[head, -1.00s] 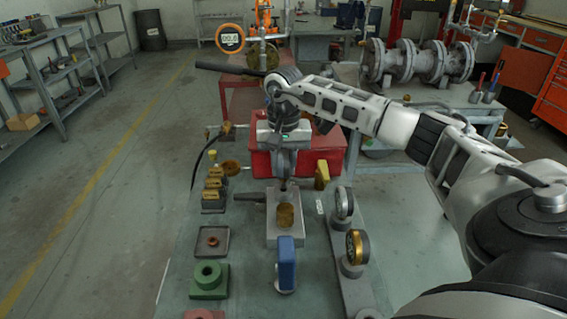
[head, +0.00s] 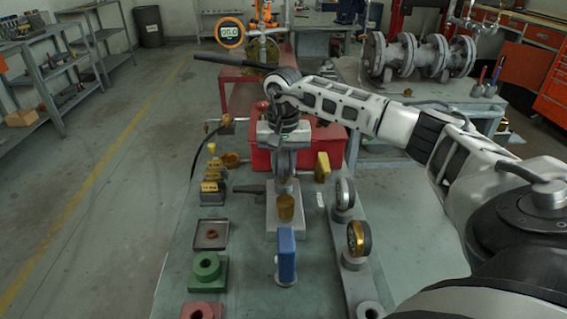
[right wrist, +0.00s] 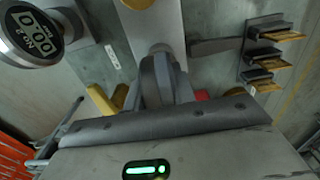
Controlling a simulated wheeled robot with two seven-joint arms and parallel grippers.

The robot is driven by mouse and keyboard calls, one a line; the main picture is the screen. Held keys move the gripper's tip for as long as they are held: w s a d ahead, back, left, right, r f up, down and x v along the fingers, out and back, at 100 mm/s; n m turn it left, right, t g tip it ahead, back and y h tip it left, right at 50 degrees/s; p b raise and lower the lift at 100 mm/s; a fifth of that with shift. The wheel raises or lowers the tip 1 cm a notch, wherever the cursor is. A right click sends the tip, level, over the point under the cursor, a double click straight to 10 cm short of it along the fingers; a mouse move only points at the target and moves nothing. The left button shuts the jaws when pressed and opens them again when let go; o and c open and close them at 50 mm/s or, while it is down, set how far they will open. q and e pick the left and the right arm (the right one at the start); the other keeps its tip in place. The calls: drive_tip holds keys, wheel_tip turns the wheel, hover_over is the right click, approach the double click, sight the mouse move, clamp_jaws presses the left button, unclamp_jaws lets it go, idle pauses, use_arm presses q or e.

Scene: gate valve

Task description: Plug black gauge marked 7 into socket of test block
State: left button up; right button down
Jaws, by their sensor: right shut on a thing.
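My right gripper (head: 284,160) is shut on a dark grey round gauge, seen nearly edge-on in the right wrist view (right wrist: 163,78); its number cannot be read. The gauge hangs with its stem down over the rear part of the test block, a light grey plate (head: 272,222) with a brass cylinder (head: 286,207) standing on it. The block also shows in the right wrist view (right wrist: 150,25). The socket is hidden under the gauge, and I cannot tell whether the stem touches it. My left gripper is not in view.
Two gauges, one silver-rimmed (head: 345,194) and one gold-rimmed (head: 359,238), stand on the right. A red box (head: 328,140) is behind; a yellow piece (head: 322,167) is beside it. Brass-topped blocks (head: 212,188) stand left.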

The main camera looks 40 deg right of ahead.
drive_tip(key=shift+f, duration=0.3)
drive_tip(key=c, duration=1.1)
unclamp_jaws()
wheel_tip(320, 180, up, 16)
drive_tip(key=shift+r, duration=0.1)
